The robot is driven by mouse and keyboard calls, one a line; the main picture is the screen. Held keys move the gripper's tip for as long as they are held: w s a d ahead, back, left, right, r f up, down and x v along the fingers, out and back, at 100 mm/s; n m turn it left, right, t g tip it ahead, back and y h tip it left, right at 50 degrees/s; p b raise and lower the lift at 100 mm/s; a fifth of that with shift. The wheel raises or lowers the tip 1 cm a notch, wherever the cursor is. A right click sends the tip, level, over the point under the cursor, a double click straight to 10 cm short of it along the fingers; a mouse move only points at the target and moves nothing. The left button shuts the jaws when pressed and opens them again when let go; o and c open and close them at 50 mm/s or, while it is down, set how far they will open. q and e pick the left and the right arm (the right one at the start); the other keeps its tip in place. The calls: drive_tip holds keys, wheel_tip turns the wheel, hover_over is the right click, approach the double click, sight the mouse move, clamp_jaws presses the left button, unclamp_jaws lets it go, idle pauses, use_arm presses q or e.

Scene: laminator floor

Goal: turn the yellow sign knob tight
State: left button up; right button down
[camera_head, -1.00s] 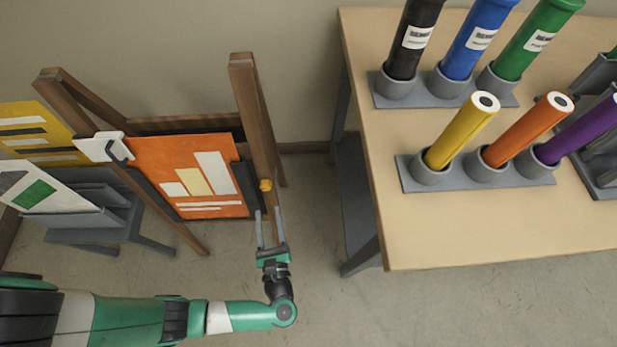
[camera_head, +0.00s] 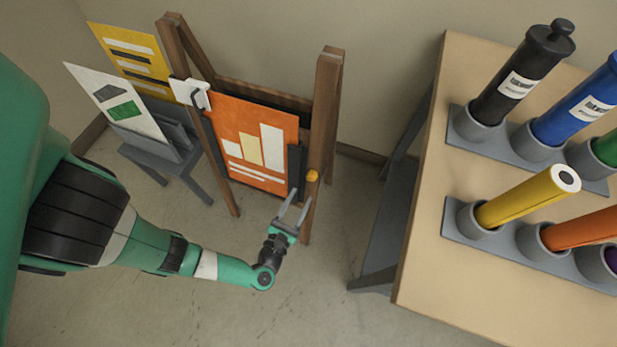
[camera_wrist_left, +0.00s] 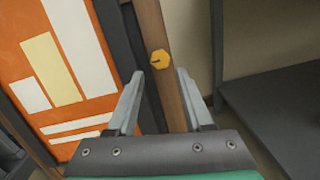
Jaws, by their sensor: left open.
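The yellow knob (camera_head: 312,176) sits on the right wooden upright of the easel, beside the orange sign (camera_head: 254,140). In the left wrist view the knob (camera_wrist_left: 160,59) shows face-on with a dark mark on it, between and just beyond the fingertips. My left gripper (camera_head: 293,205) is open and empty, a little below the knob, and apart from it. Its two fingers also show in the left wrist view (camera_wrist_left: 158,78), spread to either side of the easel upright. My right gripper is not in view.
A white clamp (camera_head: 190,93) is on the easel's left upright. A grey rack (camera_head: 165,150) with yellow and white boards stands to the left. A wooden table (camera_head: 425,235) with coloured tubes in grey holders stands to the right. Floor is clear between easel and table.

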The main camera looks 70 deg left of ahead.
sight(310, 179)
use_arm(q)
drive_tip(key=b+x, duration=0.1)
drive_tip(key=x, duration=0.5)
drive_tip(key=shift+w+a, duration=0.25)
clamp_jaws()
